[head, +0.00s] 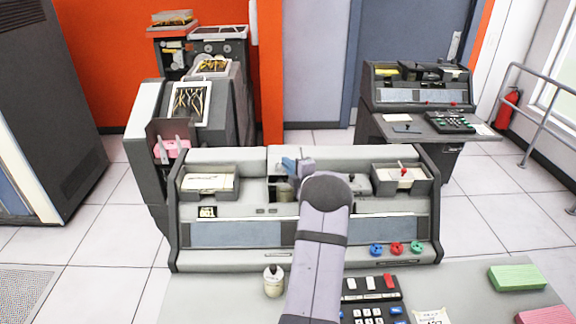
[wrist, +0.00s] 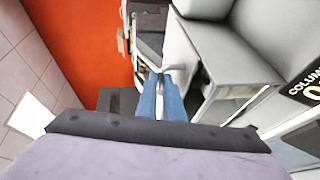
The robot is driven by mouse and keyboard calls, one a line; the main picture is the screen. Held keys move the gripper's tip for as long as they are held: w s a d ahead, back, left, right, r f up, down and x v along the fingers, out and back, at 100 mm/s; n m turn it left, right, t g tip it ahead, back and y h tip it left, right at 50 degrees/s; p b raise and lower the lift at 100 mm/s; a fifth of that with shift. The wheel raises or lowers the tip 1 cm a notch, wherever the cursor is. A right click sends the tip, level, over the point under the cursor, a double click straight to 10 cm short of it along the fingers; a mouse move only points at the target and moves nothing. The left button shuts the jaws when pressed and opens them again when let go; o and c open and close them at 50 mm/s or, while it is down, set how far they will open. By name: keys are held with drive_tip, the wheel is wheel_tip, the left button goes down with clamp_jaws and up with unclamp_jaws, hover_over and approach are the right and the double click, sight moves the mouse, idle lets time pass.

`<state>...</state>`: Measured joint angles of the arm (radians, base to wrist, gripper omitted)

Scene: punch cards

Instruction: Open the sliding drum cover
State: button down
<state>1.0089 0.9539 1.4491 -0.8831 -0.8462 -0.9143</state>
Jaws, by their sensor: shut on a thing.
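The grey card punch machine (head: 232,210) stands in the middle of the head view. Its drum cover lies at the top centre, and my gripper and arm hide much of it. A small dark recess with a brownish drum (head: 284,192) shows just below my gripper. My gripper (head: 288,163) has blue fingers at the machine's top centre. In the wrist view the fingers (wrist: 160,76) are close together on a small pale tab (wrist: 174,67) beside a light grey panel. The tab's exact shape is hidden.
Card trays sit left (head: 208,181) and right (head: 402,178) of the centre. A keypad (head: 373,300), a small bottle (head: 273,282) and a green card stack (head: 516,278) lie in front. Other machines stand behind.

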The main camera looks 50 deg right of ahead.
drive_tip(key=shift+w+d+f+b, duration=0.2)
drive_tip(key=shift+w+d+b, duration=0.6)
drive_tip(key=shift+w+d, duration=0.3)
drive_tip(key=shift+w+d+r, duration=0.15)
drive_tip(key=shift+w+d, duration=0.2)
drive_tip(key=c, duration=1.9)
unclamp_jaws()
drive_tip(key=shift+s, duration=0.15)
